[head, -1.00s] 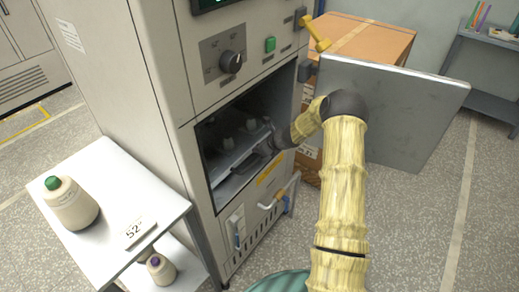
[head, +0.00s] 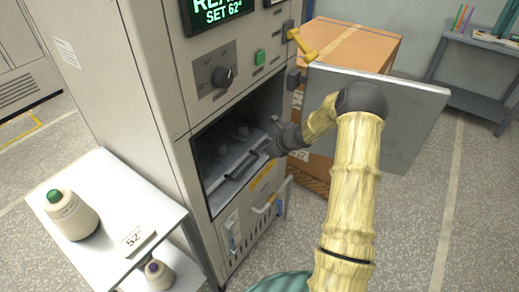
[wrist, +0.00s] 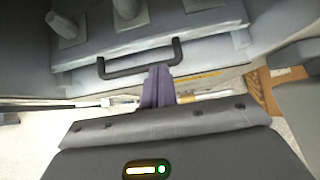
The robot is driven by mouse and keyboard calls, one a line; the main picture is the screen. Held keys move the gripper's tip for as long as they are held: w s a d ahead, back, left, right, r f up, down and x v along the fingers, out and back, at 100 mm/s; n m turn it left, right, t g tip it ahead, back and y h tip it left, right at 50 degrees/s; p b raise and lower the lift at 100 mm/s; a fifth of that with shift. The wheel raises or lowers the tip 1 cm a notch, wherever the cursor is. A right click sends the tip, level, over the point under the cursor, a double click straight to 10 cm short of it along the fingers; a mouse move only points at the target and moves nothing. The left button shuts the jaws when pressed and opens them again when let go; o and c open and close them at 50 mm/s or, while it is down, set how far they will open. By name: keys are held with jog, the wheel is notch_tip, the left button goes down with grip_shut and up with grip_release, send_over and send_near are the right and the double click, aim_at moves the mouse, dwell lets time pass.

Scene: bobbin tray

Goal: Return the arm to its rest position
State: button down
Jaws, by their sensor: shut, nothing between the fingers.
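My gripper (wrist: 158,85) is shut and empty. In the wrist view its fingertips are just in front of the dark handle (wrist: 139,57) of the grey tray (wrist: 90,48). I cannot tell whether they touch it. In the head view my gripper (head: 270,150) is at the open oven mouth, beside the tray handle (head: 241,166). The tray (head: 222,177) lies inside the oven chamber with grey bobbins (head: 243,130) standing on it. My arm reaches in from the right, past the open door.
A white cart (head: 110,180) at left holds a green-capped cone (head: 70,215) and a "52" sign (head: 134,238). A purple-capped cone (head: 158,274) is below.

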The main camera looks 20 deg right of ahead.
jog(key=shift+s+r, duration=0.1)
jog(key=shift+s, duration=0.05)
dwell(0.3)
jog(key=s+a+r+n+g+h+p, duration=0.1)
jog(key=s+a+r+n+h+p, duration=0.1)
jog(key=s+r+n, duration=0.5)
jog(key=s+a+r+n+g+h+p, duration=0.1)
jog(key=s+a+r+n+g+p, duration=0.1)
jog(key=s+r+n, duration=0.5)
jog(key=s+a+r+n+g+h+p, duration=0.1)
jog(key=s+a+r+n+h+p, duration=0.1)
jog(key=s+r+n, duration=0.6)
jog(key=s+a+n+p, duration=0.1)
jog(key=s+a+n, duration=0.1)
jog(key=s+n, duration=0.4)
jog(key=shift+s+a+h, duration=0.25)
jog(key=shift+s+h, duration=0.05)
jog(key=shift+s, duration=1.45)
jog(key=shift+f, duration=0.1)
